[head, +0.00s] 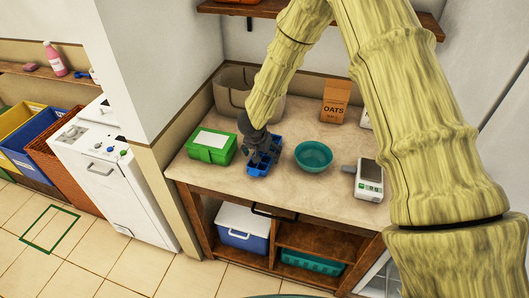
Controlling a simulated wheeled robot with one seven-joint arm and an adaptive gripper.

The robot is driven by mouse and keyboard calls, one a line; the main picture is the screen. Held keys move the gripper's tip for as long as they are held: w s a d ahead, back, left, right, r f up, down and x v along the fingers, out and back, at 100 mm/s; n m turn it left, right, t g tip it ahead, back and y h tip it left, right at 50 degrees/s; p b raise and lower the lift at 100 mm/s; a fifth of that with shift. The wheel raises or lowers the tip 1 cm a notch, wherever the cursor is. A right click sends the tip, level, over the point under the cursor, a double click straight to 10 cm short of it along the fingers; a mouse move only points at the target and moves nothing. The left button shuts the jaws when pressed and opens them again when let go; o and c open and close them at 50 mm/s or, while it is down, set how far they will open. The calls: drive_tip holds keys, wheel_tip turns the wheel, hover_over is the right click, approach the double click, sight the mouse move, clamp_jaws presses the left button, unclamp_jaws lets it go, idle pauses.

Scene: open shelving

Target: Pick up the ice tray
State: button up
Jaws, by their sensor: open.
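The blue ice tray (259,167) lies on the counter, between a green box and a teal bowl. It has small compartments. My gripper (261,153) is directly over the tray, pointing down, with its dark fingers at or just above the tray's upper half. The gripper hides part of the tray. The fingers are small in this view, and whether they touch the tray I cannot tell.
The green box (211,147) with a white top stands close left of the tray. The teal bowl (313,156) is close right. A white scale (369,180), an oats box (335,101) and a beige bin (231,91) stand on the counter (297,194). The front strip is clear.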

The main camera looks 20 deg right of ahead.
drive_tip(key=shift+w+d+f, duration=0.1)
drive_tip(key=shift+d+f, duration=0.15)
drive_tip(key=shift+f, duration=0.3)
drive_tip(key=c, duration=1.2)
drive_tip(key=shift+c, duration=0.6)
drive_tip(key=shift+r, duration=0.1)
